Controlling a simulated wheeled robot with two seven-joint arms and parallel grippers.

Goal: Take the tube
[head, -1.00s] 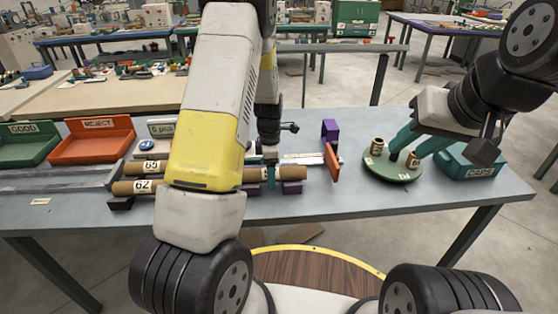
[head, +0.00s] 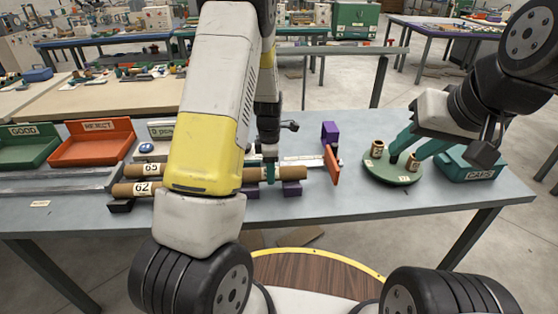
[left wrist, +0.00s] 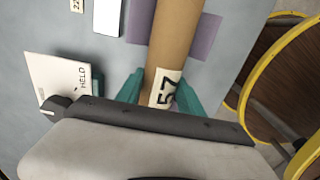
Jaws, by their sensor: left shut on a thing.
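In the left wrist view the tube (left wrist: 178,45) carries a white label reading 57. My left gripper (head: 268,172) is shut on this tube, with teal fingers on both sides of it near the label. Two tube ends labelled 65 and 62 show left of my arm; the arm hides how they join the held part. My right gripper (head: 402,160) is open, its teal fingers apart above a round green plate (head: 385,176).
An orange upright plate (head: 331,163) and a purple block (head: 329,131) stand right of the tube. Small brown rings are on the green plate. A teal caps box (head: 470,172), a green GOOD tray (head: 28,148) and an orange REJECT tray (head: 93,149) are on the table.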

